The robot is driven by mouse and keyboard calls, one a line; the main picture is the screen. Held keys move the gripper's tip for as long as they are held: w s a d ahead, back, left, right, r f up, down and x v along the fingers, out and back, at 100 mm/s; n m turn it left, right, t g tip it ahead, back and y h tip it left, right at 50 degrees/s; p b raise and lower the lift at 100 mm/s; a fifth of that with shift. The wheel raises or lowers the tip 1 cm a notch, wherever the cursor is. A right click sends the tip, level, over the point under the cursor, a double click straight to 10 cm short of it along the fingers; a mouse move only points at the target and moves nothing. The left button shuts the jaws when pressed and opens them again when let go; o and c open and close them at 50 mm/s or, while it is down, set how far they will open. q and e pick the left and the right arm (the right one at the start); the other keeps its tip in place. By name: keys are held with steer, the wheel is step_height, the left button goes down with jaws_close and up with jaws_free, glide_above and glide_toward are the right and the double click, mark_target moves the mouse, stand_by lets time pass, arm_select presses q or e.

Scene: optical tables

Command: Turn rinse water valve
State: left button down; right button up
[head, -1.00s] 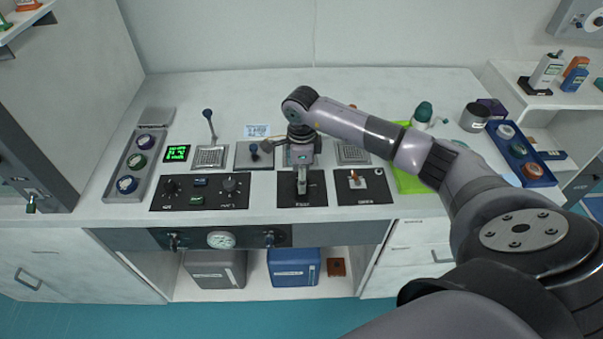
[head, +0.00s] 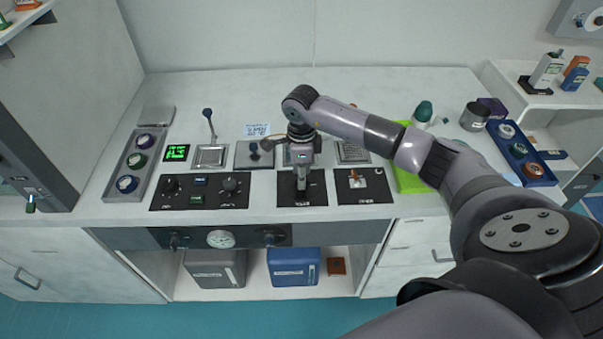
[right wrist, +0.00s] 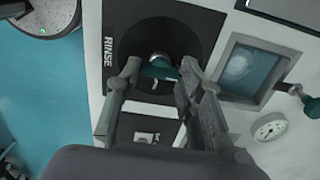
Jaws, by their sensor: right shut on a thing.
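The rinse valve (right wrist: 160,68) has a dark green handle on a black plate marked RINSE (right wrist: 108,52) in the right wrist view. My right gripper (right wrist: 161,78) is shut on the valve handle, with one finger on each side of it. In the head view my right gripper (head: 301,190) points down onto the middle black plate (head: 318,185) at the bench front and hides the valve there. My left gripper is not in view.
To the left is a black panel with knobs (head: 230,184). A lever (head: 208,118) stands behind. A gauge (head: 221,239) is on the bench front.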

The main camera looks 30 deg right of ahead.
steer(key=m+b, duration=0.1)
steer(key=m, duration=0.3)
steer(key=shift+b, duration=0.35)
steer(key=m+b, duration=0.1)
steer(key=m, duration=0.3)
steer(key=shift+m, duration=0.4)
steer(key=m, duration=0.4)
steer(key=shift+m+b, duration=0.3)
steer(key=shift+b, duration=0.05)
steer(key=m, duration=0.4)
steer(key=shift+m, duration=0.3)
steer(key=o, duration=1.2)
steer(key=shift+c, duration=0.2)
